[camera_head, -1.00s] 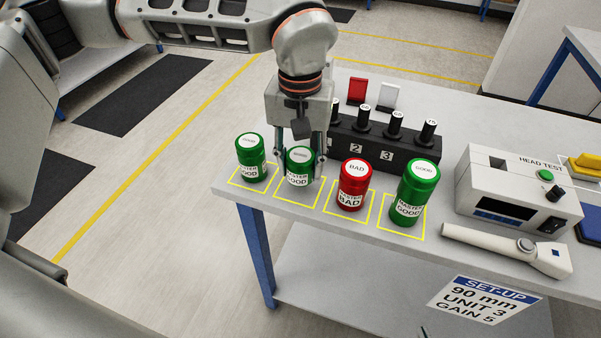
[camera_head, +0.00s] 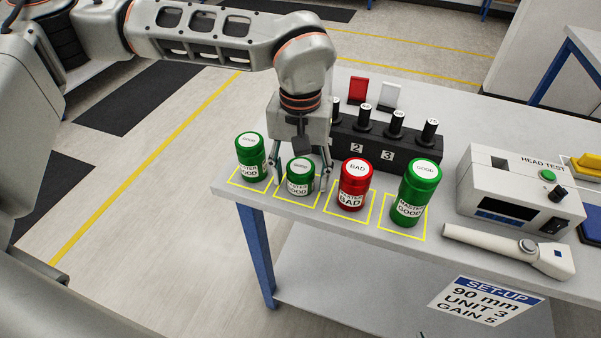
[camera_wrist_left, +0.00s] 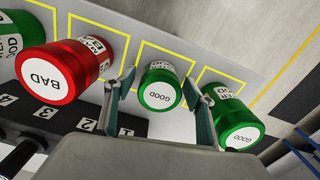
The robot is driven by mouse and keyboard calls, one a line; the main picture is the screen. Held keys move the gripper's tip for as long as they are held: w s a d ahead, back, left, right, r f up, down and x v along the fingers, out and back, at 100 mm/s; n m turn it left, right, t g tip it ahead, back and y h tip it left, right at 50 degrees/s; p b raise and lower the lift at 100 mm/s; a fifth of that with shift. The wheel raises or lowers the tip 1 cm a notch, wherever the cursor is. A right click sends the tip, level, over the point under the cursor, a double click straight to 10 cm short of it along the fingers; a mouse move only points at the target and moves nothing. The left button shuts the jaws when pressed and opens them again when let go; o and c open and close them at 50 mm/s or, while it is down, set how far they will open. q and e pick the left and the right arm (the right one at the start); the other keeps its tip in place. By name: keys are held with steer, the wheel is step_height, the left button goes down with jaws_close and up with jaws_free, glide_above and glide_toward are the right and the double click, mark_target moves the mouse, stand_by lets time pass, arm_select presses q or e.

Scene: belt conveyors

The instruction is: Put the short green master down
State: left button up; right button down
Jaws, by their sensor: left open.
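The short green master (camera_head: 300,184), with a white GOOD label, stands upright in the second yellow-outlined square from the left on the grey table. It also shows in the left wrist view (camera_wrist_left: 160,92), between the two fingers. My left gripper (camera_head: 297,176) is open, with one finger on each side of the master and a visible gap to it; it also shows in the wrist view (camera_wrist_left: 162,84). My right gripper is not in view.
A taller green master (camera_head: 250,158) stands close on the left, a red BAD master (camera_head: 354,186) close on the right, and a large green master (camera_head: 415,195) beyond. A black numbered rack (camera_head: 372,150) stands behind. A white tester (camera_head: 515,195) and probe (camera_head: 500,246) lie right.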

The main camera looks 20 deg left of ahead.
mark_target(300, 167)
arm_select(q)
step_height(300, 167, up, 11)
steer(key=shift+p, duration=0.55)
steer(key=shift+r, duration=0.7)
arm_select(e)
steer(key=shift+s+a+r, duration=0.15)
steer(key=shift+s+r, duration=0.05)
steer(key=shift+s, duration=0.05)
